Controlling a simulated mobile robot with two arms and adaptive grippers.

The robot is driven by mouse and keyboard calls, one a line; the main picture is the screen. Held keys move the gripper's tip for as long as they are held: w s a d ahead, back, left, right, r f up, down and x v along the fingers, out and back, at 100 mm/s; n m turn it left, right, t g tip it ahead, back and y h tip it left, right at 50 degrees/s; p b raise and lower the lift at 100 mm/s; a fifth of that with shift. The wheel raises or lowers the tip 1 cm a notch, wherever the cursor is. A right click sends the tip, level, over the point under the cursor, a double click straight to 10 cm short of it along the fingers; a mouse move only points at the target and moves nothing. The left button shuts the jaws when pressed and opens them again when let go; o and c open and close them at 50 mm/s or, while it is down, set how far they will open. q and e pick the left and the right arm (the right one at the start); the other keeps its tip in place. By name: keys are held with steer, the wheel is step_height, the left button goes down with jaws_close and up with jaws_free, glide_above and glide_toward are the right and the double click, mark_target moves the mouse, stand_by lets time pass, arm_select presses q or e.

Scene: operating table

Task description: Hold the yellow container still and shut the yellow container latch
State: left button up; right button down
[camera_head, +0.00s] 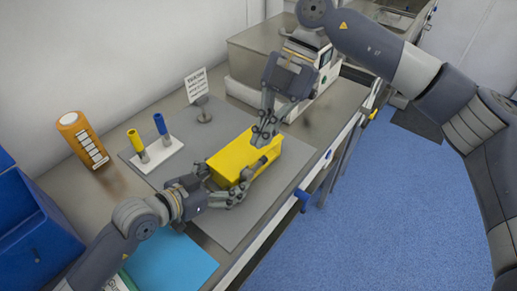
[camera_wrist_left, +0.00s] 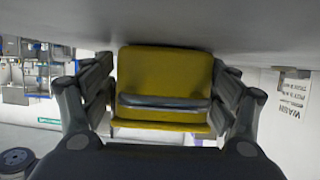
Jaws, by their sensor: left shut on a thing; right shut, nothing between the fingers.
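The yellow container (camera_head: 228,163) lies on the grey mat (camera_head: 241,219) at the middle of the table. My left gripper (camera_head: 226,187) is shut on its near end, with a finger on each side. In the left wrist view, the container's yellow end (camera_wrist_left: 165,72) fills the space between the fingers of my left gripper (camera_wrist_left: 163,97), with a grey bar across it. My right gripper (camera_head: 262,138) is shut and empty, pointing down at the top of the container near its far end. The latch cannot be made out; the grippers cover parts of the container.
A white rack (camera_head: 158,157) with a yellow and a blue handle stands left of the container. A sign (camera_head: 196,83) is behind it, and an orange bottle (camera_head: 82,138) is at the left. A blue sheet (camera_head: 172,264) lies in front and a blue bin (camera_head: 30,232) stands at far left.

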arm_select(q)
steer(key=shift+w+d, duration=0.1)
steer(key=shift+w, duration=0.05)
steer(key=shift+r, duration=0.1)
steer(key=o, duration=1.3)
arm_select(e)
steer(key=v, duration=0.5)
steer(key=shift+w+d, duration=0.2)
